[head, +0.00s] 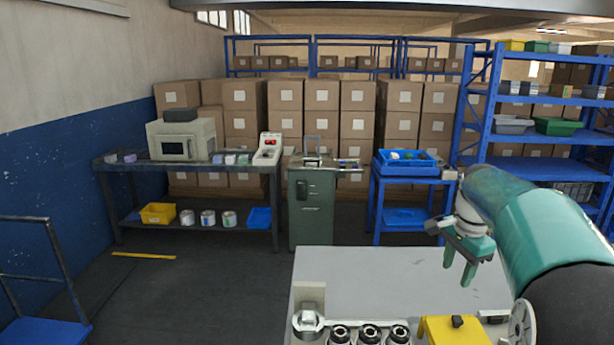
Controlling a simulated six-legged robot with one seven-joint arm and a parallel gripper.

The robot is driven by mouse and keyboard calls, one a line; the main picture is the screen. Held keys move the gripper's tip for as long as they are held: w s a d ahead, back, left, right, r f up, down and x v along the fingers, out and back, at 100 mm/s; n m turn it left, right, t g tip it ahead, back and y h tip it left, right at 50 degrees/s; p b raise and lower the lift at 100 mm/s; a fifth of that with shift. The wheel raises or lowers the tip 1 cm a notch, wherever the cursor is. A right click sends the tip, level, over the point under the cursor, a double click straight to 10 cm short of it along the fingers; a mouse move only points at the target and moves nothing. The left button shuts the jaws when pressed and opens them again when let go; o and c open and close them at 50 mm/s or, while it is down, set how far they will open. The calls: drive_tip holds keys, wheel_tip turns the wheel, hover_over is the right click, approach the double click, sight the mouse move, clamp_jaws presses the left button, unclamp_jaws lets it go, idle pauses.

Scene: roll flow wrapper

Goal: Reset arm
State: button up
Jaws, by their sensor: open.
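My arm reaches in from the right edge of the head view, with teal and black links. My gripper (460,272) hangs at its end with teal fingers pointing down. The fingers are apart with nothing between them. The gripper is above the right part of a light grey bench top (375,275) and touches nothing that I can see.
Round metal parts (369,333) and a yellow block (455,330) sit along the near edge. Beyond are a dark workbench (190,165), a green cabinet (312,205), a blue table with a blue tray (405,170), blue shelving (540,168) and stacked cartons.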

drive_tip(key=s+a+r+n+t, duration=0.2)
drive_tip(key=s+a+r+n, duration=0.2)
drive_tip(key=s+a+n, duration=0.65)
drive_tip(key=s+a+f+n+t, duration=0.1)
drive_tip(key=s+a+f+n, duration=0.1)
drive_tip(key=s, duration=0.5)
drive_tip(key=s+a+f+n+t, duration=0.1)
drive_tip(key=s+a+f+n, duration=0.1)
drive_tip(key=s+a, duration=0.4)
drive_tip(key=shift+s+f, duration=0.9)
drive_tip(key=shift+s, duration=0.3)
drive_tip(key=shift+n, duration=0.25)
